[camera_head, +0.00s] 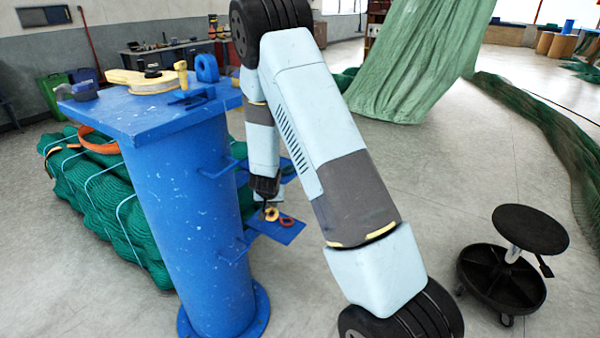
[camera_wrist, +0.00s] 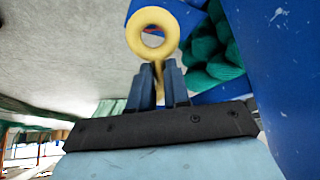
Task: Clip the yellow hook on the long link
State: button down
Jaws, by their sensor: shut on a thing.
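The yellow hook (camera_wrist: 135,30) shows in the wrist view as a thick ring, with its shank between the two fingers of my gripper (camera_wrist: 160,75). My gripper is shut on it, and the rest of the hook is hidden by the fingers. In the head view, my gripper (camera_head: 265,206) hangs beside the blue post, with the yellow hook (camera_head: 271,214) just above or at a small blue shelf (camera_head: 284,233). I cannot tell whether the hook touches the shelf. A red ring-shaped piece (camera_head: 287,221) is beside it. I cannot make out the long link for certain.
The blue post (camera_head: 185,215) has a top plate (camera_head: 135,118) bearing a yellow fitting (camera_head: 150,83), a blue ring (camera_head: 207,68) and other pieces. Green net bundles (camera_head: 100,200) lie behind it. A black stool (camera_head: 530,230) stands right. Open floor lies between.

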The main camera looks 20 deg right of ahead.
jog(key=s+d+r+m+t+h, duration=0.2)
jog(key=s+d+r+m+h, duration=0.1)
jog(key=r+h, duration=0.3)
jog(key=s+d+r+m+t+h, duration=0.2)
jog(key=s+d+r+m+h, duration=0.1)
jog(key=r, duration=0.7)
jog(key=s+m+h, duration=0.1)
jog(key=s+h, duration=0.1)
jog(key=h, duration=0.1)
jog(key=shift+s+d+r+h, duration=0.15)
jog(key=shift+s+d+h, duration=0.1)
jog(key=shift+s+h, duration=0.1)
jog(key=shift+w+t, duration=0.1)
jog(key=shift+t, duration=0.3)
send_over(273, 208)
jog(key=shift+d, duration=0.15)
dwell(1.3)
jog(key=shift+w, duration=0.15)
dwell(0.5)
jog(key=shift+a, duration=0.2)
dwell(0.5)
